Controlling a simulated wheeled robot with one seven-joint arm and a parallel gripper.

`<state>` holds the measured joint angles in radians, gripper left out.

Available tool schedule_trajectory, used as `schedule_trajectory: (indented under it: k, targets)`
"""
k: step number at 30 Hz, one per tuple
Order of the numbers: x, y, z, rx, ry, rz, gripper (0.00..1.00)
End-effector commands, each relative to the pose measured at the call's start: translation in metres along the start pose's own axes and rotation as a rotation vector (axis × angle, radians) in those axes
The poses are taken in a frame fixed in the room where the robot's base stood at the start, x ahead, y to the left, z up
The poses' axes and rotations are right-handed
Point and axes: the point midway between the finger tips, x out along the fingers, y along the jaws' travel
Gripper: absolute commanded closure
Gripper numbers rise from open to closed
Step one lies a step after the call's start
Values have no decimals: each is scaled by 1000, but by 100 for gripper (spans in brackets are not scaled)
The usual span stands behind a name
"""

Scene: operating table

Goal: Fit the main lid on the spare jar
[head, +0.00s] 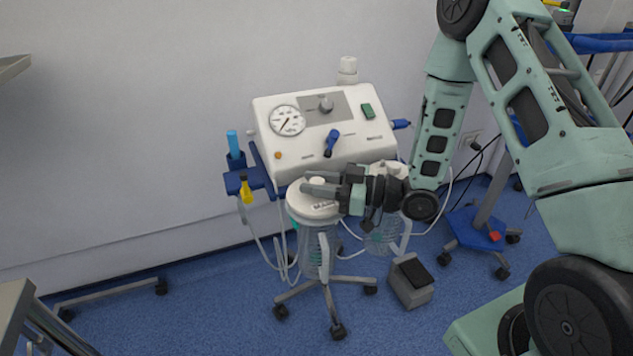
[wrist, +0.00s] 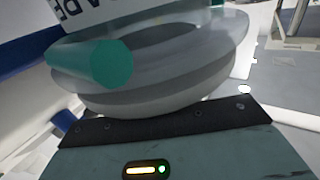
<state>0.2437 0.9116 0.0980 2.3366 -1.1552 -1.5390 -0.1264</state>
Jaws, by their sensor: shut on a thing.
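A white round lid (head: 300,207) with dark lettering is at the top of the left clear jar (head: 312,258). I cannot tell whether it is seated or just above the rim. My gripper (head: 315,183) reaches in from the right and is shut on the lid's top part; the fingers hide much of it. In the wrist view a pale round rim (wrist: 160,97) with a teal port (wrist: 98,62) fills the middle, close above my gripper's body; the fingertips are not visible there. A second clear jar (head: 380,240) stands to the right, its top partly hidden by my gripper.
The white suction unit (head: 350,112), with gauge and knobs, stands right behind the jars. Hoses (head: 262,240) hang around the wheeled stand (head: 322,285). A grey foot pedal (head: 410,282) lies right of it. A blue-based stand (head: 475,230) is farther right. Floor at left is mostly clear.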

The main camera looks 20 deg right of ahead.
Motion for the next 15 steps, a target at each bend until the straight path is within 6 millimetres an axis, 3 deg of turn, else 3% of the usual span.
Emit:
schedule_trajectory:
  k: [10,11,12,13,15]
  targets:
    - [0,0,9,-1,1,0,95]
    - [0,0,9,-1,1,0,68]
    - [0,0,8,-1,1,0,56]
    - [0,0,8,-1,1,0,48]
    - [0,0,8,0,1,0,45]
